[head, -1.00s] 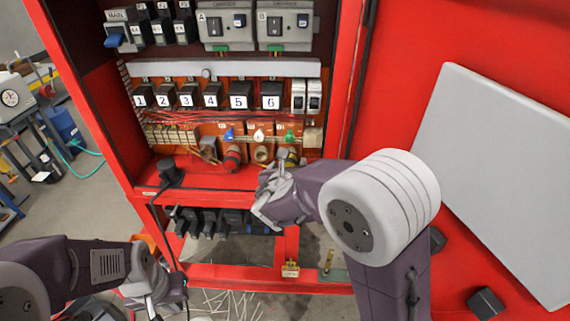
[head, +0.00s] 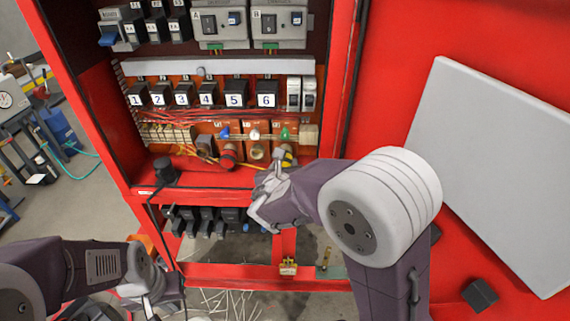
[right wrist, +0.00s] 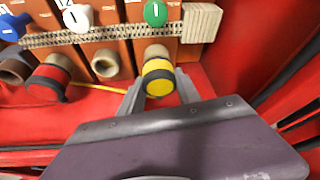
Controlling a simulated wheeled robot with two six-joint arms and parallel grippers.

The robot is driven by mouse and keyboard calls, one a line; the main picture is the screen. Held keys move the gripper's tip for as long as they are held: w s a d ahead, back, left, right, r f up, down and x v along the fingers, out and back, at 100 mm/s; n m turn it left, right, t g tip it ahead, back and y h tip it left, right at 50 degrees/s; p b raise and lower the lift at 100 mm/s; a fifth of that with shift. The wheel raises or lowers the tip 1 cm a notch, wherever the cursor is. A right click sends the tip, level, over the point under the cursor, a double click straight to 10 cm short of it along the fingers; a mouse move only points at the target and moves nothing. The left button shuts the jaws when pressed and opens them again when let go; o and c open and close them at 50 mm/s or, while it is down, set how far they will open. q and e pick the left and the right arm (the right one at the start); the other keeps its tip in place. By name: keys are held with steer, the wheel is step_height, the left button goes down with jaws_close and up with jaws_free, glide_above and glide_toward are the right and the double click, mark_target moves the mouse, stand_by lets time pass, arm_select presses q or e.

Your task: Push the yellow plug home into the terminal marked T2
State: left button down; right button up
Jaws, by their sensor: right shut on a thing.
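The yellow plug (right wrist: 158,78), with a black ring and yellow end, is between the two fingers of my right gripper (right wrist: 158,88), which is shut on it. It faces a tan round socket (right wrist: 156,51) below a green knob, on the right of the terminal row. How deep it sits is hidden. In the head view the yellow plug (head: 284,157) is small, just beyond my right gripper (head: 272,180). I cannot read a T2 mark. My left gripper (head: 152,290) is low at the left, away from the panel; its fingers are unclear.
A red plug (right wrist: 50,80) sits in a socket to the left, and an empty tan socket (right wrist: 105,64) lies between. Green (right wrist: 155,13) and white (right wrist: 77,18) knobs stand above. A red ledge (head: 215,178) runs below. The grey panel (head: 490,170) is at the right.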

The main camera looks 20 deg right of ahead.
steer(key=shift+s+a, duration=0.25)
steer(key=shift+s, duration=0.65)
steer(key=shift+s+a, duration=0.25)
steer(key=shift+s, duration=0.65)
